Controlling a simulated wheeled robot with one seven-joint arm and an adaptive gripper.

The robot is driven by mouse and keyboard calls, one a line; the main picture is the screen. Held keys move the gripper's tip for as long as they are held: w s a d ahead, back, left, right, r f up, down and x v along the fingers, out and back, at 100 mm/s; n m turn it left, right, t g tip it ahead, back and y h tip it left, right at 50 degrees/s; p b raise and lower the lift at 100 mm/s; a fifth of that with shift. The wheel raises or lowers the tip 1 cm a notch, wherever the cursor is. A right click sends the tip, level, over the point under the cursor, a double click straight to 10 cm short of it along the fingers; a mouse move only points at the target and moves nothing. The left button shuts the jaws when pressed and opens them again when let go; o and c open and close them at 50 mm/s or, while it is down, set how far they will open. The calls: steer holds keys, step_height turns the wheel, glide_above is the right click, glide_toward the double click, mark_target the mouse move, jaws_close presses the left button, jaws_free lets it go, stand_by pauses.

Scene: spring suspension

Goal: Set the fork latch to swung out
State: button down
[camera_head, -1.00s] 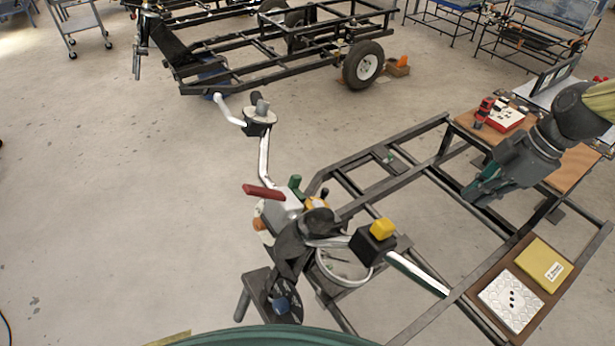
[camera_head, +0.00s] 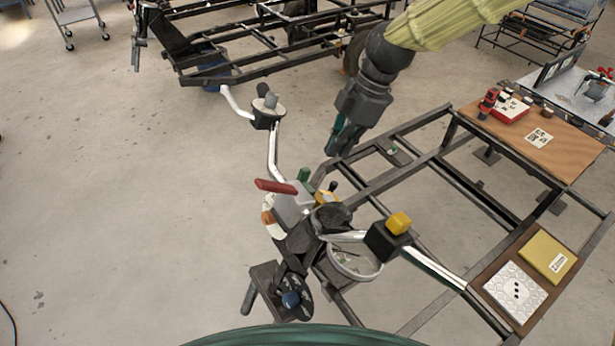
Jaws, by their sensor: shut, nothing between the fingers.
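A suspension assembly stands in the middle, with chrome arms (camera_head: 436,267) on a dark frame. I cannot tell for certain which part is the fork latch. My gripper (camera_head: 335,148) is shut and empty, pointing down. In the picture it is above and right of the green knob, apart from the handles.
A wooden board (camera_head: 560,150) with a red box (camera_head: 510,108) lies on the frame at right. A brown tray (camera_head: 480,286) with a yellow book and a white patterned plate is at lower right. A trailer frame (camera_head: 225,75) stands behind.

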steer(key=shift+f, duration=0.1)
steer(key=p+x, duration=0.2)
steer(key=x, duration=0.8)
stand_by(0.3)
steer(key=shift+w, duration=0.15)
